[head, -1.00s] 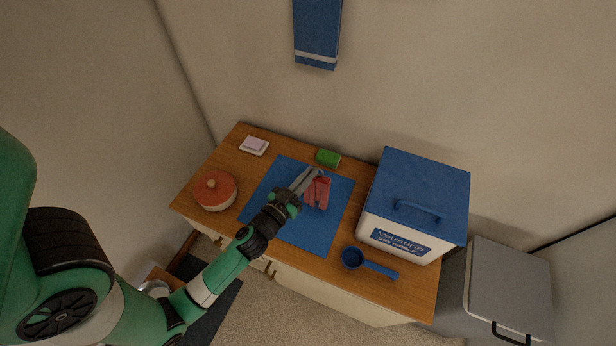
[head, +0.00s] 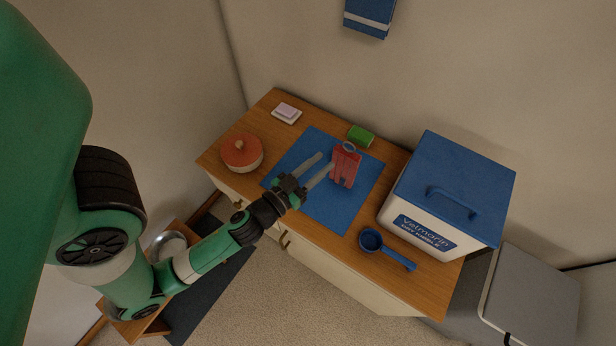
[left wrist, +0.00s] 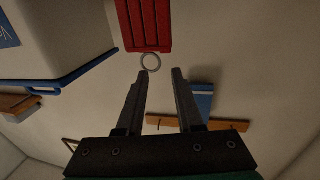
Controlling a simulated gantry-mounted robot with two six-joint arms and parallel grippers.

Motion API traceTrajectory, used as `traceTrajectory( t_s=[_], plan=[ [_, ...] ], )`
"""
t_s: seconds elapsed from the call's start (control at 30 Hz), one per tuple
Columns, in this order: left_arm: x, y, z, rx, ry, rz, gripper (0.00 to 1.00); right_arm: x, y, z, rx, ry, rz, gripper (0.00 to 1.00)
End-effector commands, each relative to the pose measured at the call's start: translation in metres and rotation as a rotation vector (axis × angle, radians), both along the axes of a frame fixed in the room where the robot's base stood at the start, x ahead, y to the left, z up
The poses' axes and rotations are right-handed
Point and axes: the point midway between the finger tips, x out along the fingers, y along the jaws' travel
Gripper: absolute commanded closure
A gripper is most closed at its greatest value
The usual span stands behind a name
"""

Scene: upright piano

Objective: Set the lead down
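The lead (head: 345,168) is a red folded bundle with a metal ring at one end. It is on the blue mat (head: 318,205) on the wooden cabinet top. My left gripper (head: 325,161) is open and empty, just left of the lead in the head view. In the left wrist view, the lead (left wrist: 144,24) is beyond the spread fingers (left wrist: 163,72), with its ring closest to the fingertips. I cannot tell how flat the lead rests. My right gripper is not in view.
A blue-lidded white bin (head: 450,190) and a blue scoop (head: 385,248) are to the right. A red-lidded round pot (head: 241,152) is to the left. A green block (head: 361,135) and a small pale stack (head: 287,113) are at the back.

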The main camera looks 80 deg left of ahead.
Motion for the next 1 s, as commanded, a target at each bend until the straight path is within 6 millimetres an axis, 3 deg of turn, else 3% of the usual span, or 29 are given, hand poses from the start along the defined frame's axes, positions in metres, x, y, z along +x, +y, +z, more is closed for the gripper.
traceTrajectory(
  t_s=[0.03,0.2,0.7,0.77,0.87,0.97,1.0],
  plan=[
    [-0.010,-0.008,-0.010,-0.001,0.001,-0.005,0.64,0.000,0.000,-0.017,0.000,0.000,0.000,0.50],
    [-0.034,-0.024,-0.007,-0.001,0.001,-0.004,0.64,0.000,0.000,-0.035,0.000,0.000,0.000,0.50],
    [-0.040,-0.027,0.001,-0.001,-0.004,0.000,0.64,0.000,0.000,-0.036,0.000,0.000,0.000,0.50],
    [-0.035,-0.026,0.006,0.002,-0.020,-0.002,0.64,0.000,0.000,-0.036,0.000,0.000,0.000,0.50],
    [-0.009,-0.024,0.030,0.008,-0.088,-0.012,0.64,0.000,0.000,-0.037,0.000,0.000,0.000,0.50],
    [0.035,-0.024,0.077,0.012,-0.206,-0.043,0.64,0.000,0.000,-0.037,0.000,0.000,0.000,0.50],
    [0.055,-0.028,0.102,0.011,-0.258,-0.066,0.64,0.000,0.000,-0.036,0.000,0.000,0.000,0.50]
  ],
)
